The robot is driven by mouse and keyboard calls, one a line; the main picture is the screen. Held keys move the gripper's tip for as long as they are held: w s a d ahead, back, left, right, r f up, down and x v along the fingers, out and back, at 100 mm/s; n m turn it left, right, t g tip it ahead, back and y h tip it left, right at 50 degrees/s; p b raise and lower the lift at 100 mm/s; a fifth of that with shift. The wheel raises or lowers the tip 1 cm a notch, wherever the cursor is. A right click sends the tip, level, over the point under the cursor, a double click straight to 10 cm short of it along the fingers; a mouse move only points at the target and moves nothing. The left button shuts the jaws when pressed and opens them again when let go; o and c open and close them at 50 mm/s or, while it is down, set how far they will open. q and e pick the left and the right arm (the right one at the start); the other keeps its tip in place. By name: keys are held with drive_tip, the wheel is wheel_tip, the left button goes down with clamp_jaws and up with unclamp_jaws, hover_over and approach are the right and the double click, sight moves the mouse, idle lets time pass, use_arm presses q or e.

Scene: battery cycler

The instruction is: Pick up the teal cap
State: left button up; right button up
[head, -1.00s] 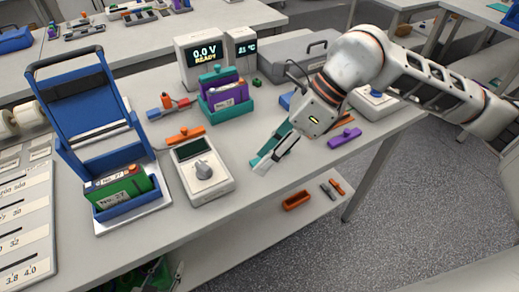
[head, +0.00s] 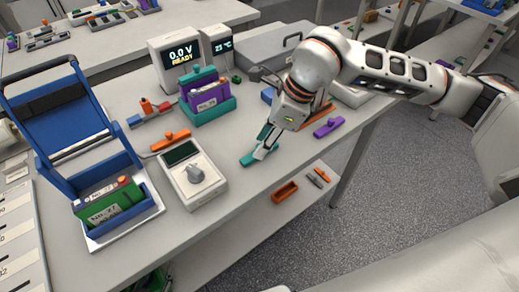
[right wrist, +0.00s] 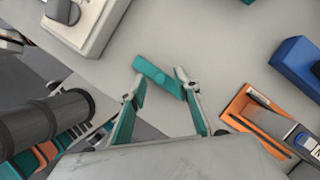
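The teal cap (head: 246,160) lies on the bench top, to the right of the grey meter with a knob. In the right wrist view the teal cap (right wrist: 157,75) lies slantwise at the fingertips, its left end near the left fingertip and its right end near the right one. My right gripper (head: 264,148) points down at the cap, and its fingers cover part of it. In the right wrist view my right gripper (right wrist: 161,84) is open, with teal pads on both fingers. I cannot tell whether a finger touches the cap. I do not see my left gripper.
The meter (head: 194,176) stands left of the cap. A teal holder with a purple pack (head: 207,96) stands behind. A purple cap (head: 328,128) and an orange tray (right wrist: 246,104) lie to the right. The bench's front edge is close, with a lower shelf beyond.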

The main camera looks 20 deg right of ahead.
drive_tip(key=shift+a+f, duration=0.2)
drive_tip(key=shift+f, duration=0.15)
drive_tip(key=shift+c, duration=0.3)
clamp_jaws()
